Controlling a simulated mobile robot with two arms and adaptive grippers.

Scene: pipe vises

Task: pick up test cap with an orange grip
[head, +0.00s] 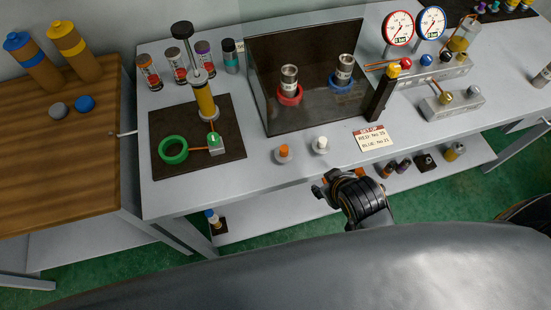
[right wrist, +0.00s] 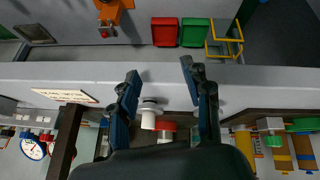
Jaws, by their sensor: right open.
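The test cap with an orange grip (head: 284,152) stands on the grey bench top near its front edge, in front of the clear box. A similar cap with a white grip (head: 320,144) stands just right of it. My right gripper (head: 324,186) is at the bench's front edge, nearer to me and right of the orange cap, apart from both. It is open. In the right wrist view its fingers (right wrist: 160,70) are spread and empty, with the white-grip cap (right wrist: 149,114) beyond, between them. I cannot make out the orange cap there. My left gripper is not in view.
The clear box (head: 300,118) holds pipes in a red vise (head: 289,97) and a blue vise (head: 341,82). A card (head: 374,138) lies right of the caps. A hand pump (head: 205,98) and green hose (head: 173,150) stand left. The bench front around the caps is clear.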

